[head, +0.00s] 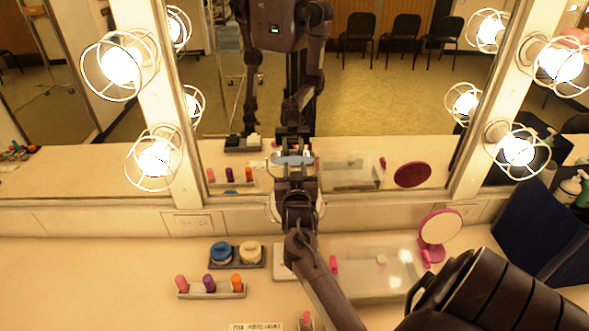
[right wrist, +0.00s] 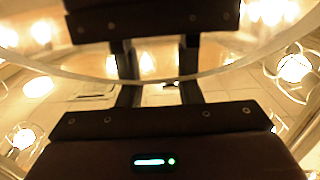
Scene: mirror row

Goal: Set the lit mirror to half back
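The lit mirror (head: 322,207) is a round mirror with a pale rim, on a white base (head: 282,262) on the counter. My right gripper (head: 295,187) is in front of it and hides most of its face. A thin grey-blue oval in the wall mirror appears to be its reflection. In the right wrist view the mirror's curved rim (right wrist: 70,74) crosses the picture. My right gripper's two fingers (right wrist: 160,88) reach it with a gap between them. Whether they touch the mirror is unclear, and its exact tilt is hard to judge. My left gripper is not in view.
A tray (head: 243,291) with small bottles and a dark tray (head: 236,265) with two jars stand left. A clear box (head: 375,283) and a pink round mirror (head: 440,227) stand right. The wall mirror's bulbs (head: 155,157) flank the counter.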

